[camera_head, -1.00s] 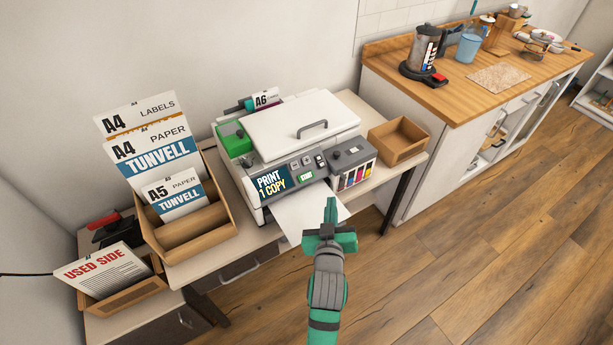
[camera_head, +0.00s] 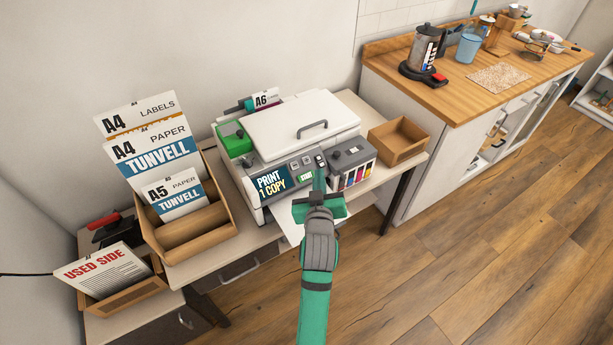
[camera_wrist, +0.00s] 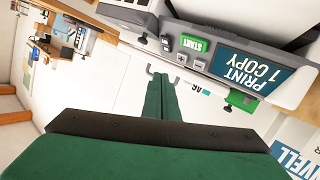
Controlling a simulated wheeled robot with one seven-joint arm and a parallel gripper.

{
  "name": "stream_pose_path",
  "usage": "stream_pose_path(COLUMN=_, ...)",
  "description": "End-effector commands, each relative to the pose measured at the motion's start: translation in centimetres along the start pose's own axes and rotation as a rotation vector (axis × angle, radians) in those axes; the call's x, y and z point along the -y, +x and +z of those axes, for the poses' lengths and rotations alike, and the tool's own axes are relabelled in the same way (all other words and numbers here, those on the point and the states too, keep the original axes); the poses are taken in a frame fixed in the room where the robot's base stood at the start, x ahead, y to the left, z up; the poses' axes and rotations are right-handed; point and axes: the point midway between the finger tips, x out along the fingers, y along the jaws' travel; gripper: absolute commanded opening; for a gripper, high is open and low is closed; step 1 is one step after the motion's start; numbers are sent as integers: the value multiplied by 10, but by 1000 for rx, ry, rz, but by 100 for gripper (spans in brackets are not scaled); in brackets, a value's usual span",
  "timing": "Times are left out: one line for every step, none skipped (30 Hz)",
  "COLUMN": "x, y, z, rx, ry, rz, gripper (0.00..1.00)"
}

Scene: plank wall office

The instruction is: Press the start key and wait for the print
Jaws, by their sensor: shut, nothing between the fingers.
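The printer (camera_head: 290,135) stands on a table against the wall. Its display (camera_head: 271,184) reads "PRINT 1 COPY". The green start key (camera_head: 306,177) is on the front panel, right of the display. In the wrist view the key (camera_wrist: 194,44) is labelled START, beside the display (camera_wrist: 252,68). My gripper (camera_head: 319,174) is shut and empty, its tip close to the panel, just right of the key in the head view. In the wrist view my gripper (camera_wrist: 160,80) appears apart from the key. A white sheet (camera_head: 287,232) at the printer's front is partly hidden by my arm.
A wooden box with A4 and A5 paper packs (camera_head: 190,230) stands left of the printer. A "USED SIDE" tray (camera_head: 125,297) is lower left. Ink cartridges (camera_head: 350,176) sit right of the panel. An empty wooden tray (camera_head: 398,140) stands right. The floor at right is clear.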

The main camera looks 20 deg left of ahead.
Motion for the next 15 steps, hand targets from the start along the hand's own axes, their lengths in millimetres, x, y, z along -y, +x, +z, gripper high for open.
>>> stream_pose_path(x=4, y=4, z=4, rx=3, ry=-1, rz=-3, gripper=0)
stream_pose_path(x=6, y=7, z=6, rx=2, ry=-1, rz=-4, gripper=0)
stream_pose_path(x=9, y=10, z=8, rx=1, ry=-1, rz=-3, gripper=0)
stream_pose_path(x=11, y=13, z=10, rx=3, ry=-1, rz=-3, gripper=0)
stream_pose_path(x=13, y=16, z=12, rx=3, ry=-1, rz=-3, gripper=0)
stream_pose_path(x=15, y=19, z=14, rx=1, ry=0, rz=-3, gripper=0)
stream_pose_path(x=18, y=22, z=17, rx=2, ry=0, rz=-3, gripper=0)
stream_pose_path(x=20, y=25, z=18, rx=2, ry=0, rz=-4, gripper=0)
stream_pose_path(x=22, y=28, z=21, rx=1, ry=0, rz=-3, gripper=0)
stream_pose_path(x=24, y=31, z=23, rx=2, ry=0, rz=-3, gripper=0)
stream_pose_path(x=25, y=33, z=25, rx=2, ry=-1, rz=-3, gripper=0)
stream_pose_path(x=27, y=36, z=27, rx=2, ry=-1, rz=-2, gripper=0)
stream_pose_path(x=28, y=38, z=29, rx=2, ry=0, rz=-1, gripper=0)
stream_pose_path(x=30, y=40, z=30, rx=2, ry=0, rz=-1, gripper=0)
stream_pose_path(x=31, y=43, z=32, rx=2, ry=1, rz=-1, gripper=0)
